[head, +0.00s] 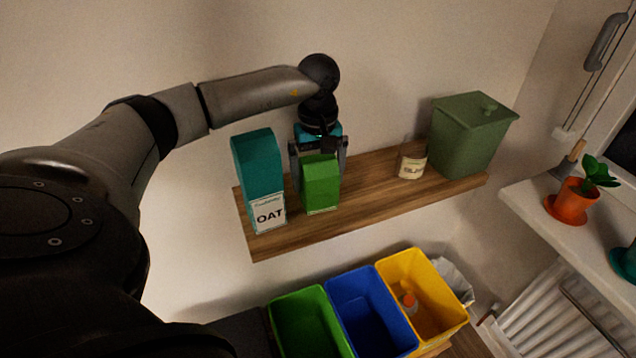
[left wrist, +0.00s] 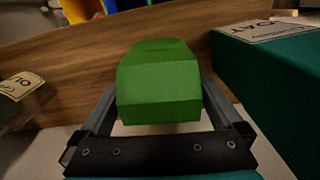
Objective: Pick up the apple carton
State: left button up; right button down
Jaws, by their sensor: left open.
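The green carton (head: 321,183) stands upright on the wooden shelf, and no apple label is readable from here. It also shows in the left wrist view (left wrist: 158,85), seen from above. My left gripper (head: 319,172) points down over it, with one finger on each side of the carton. In the left wrist view the jaws (left wrist: 160,105) are open around it, with a small gap visible at the near side. Whether a finger touches the carton is hard to tell. My right gripper is not in view.
A teal OAT carton (head: 258,170) stands close to the left of the green carton on the shelf (head: 375,183). A glass jar (head: 411,162) and a green lidded canister (head: 468,138) stand to the right. Green, blue and yellow bins (head: 368,307) are below.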

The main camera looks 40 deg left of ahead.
pick_arm(q)
jog(key=shift+c, duration=0.4)
jog(key=c, duration=1)
jog(key=shift+r, duration=0.1)
jog(key=shift+c, duration=0.2)
